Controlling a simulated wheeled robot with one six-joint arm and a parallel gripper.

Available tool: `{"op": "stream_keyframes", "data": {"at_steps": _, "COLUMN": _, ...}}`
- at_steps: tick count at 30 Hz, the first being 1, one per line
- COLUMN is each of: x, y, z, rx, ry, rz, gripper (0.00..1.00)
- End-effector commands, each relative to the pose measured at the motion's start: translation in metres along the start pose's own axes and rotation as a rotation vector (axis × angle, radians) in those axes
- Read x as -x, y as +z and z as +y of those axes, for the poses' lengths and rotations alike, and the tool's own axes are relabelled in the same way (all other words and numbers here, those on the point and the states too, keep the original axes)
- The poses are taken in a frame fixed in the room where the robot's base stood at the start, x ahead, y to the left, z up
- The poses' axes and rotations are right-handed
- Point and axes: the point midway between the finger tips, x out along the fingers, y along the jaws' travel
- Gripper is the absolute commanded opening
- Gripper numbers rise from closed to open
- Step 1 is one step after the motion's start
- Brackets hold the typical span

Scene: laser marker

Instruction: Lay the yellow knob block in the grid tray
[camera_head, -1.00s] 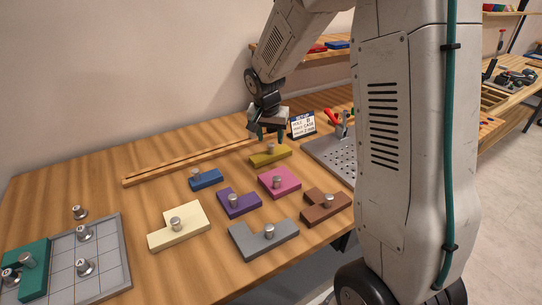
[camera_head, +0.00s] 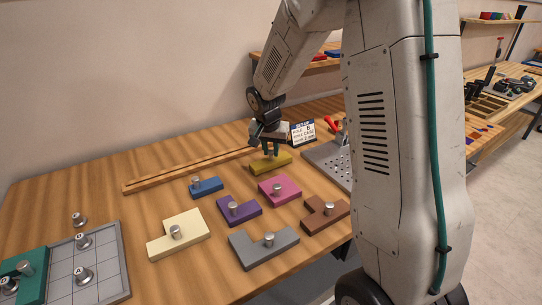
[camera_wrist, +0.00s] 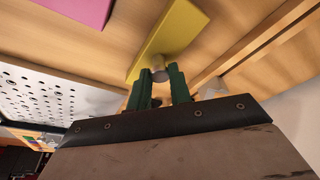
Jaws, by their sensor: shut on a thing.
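The yellow knob block (camera_head: 268,165) lies on the table at the back, in front of the wooden rail. My gripper (camera_head: 270,150) is over it, and in the wrist view the green fingers (camera_wrist: 160,80) are closed around its metal knob (camera_wrist: 160,74). The yellow block (camera_wrist: 172,38) also shows there, its long bar reaching away from the fingers. The grid tray (camera_head: 100,268) is at the front left, with a teal block (camera_head: 30,278) in its left part and loose metal knobs on or near it.
A perforated plate (camera_head: 330,165) and a sign (camera_head: 302,132) stand to the right. A wooden rail (camera_head: 185,170) runs behind.

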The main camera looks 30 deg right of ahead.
Motion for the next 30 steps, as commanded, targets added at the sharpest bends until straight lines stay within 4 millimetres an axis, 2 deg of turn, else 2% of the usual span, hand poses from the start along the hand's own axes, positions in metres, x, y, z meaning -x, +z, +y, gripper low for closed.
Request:
{"op": "stream_keyframes", "data": {"at_steps": 12, "x": 0.073, "y": -0.021, "z": 0.000, "rx": -0.001, "ry": -0.003, "rz": 0.004, "gripper": 0.00}}
{"op": "stream_keyframes", "data": {"at_steps": 30, "x": 0.163, "y": -0.045, "z": 0.000, "rx": 0.000, "ry": -0.002, "rz": 0.003, "gripper": 0.00}}
